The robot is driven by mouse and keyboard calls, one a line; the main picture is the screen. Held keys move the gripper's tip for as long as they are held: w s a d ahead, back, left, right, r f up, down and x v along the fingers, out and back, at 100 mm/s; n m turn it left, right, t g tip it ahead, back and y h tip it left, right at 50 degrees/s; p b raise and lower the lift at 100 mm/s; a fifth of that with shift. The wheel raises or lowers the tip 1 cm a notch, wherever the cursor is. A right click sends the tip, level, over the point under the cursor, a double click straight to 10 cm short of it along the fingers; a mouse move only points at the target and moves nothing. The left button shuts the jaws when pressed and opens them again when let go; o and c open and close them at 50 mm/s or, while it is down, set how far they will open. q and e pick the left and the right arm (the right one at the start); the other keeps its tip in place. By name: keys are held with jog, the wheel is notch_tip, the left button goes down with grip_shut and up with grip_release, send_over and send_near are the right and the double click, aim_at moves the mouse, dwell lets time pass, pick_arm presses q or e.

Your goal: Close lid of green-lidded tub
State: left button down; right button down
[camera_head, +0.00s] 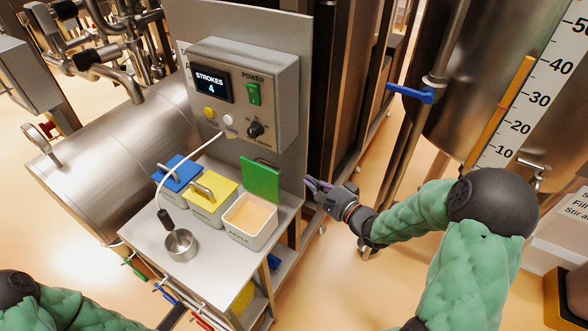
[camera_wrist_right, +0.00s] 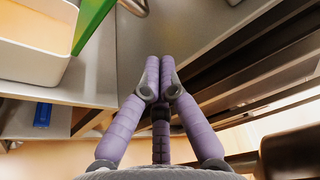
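The green-lidded tub (camera_head: 247,226) stands on the metal shelf, white and holding pale orange powder. Its green lid (camera_head: 261,180) is open and stands upright at the tub's back edge. My right gripper (camera_head: 309,183) is to the right of the lid, apart from it, beside the panel's edge. In the right wrist view its purple fingers (camera_wrist_right: 160,62) are together with nothing between them. The tub's corner (camera_wrist_right: 30,50) and the lid's edge (camera_wrist_right: 92,20) show at upper left there. My left gripper is out of view; only part of my left arm shows.
Tubs with a blue lid (camera_head: 178,173) and a yellow lid (camera_head: 212,192) stand left of the open tub, both closed. A metal cup (camera_head: 181,245) with a corded probe is in front. A control box (camera_head: 245,95) is above. Dark frame posts are close behind my right gripper.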

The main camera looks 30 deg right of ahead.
jog(key=b+x, duration=0.2)
jog(key=x, duration=0.7)
jog(key=shift+w, duration=0.25)
jog(key=shift+s+a+b, duration=0.1)
jog(key=shift+a+b, duration=0.05)
jog(key=shift+b, duration=0.15)
jog(key=shift+s+a+r+n, duration=0.1)
jog(key=shift+a+n, duration=0.1)
jog(key=shift+n, duration=0.1)
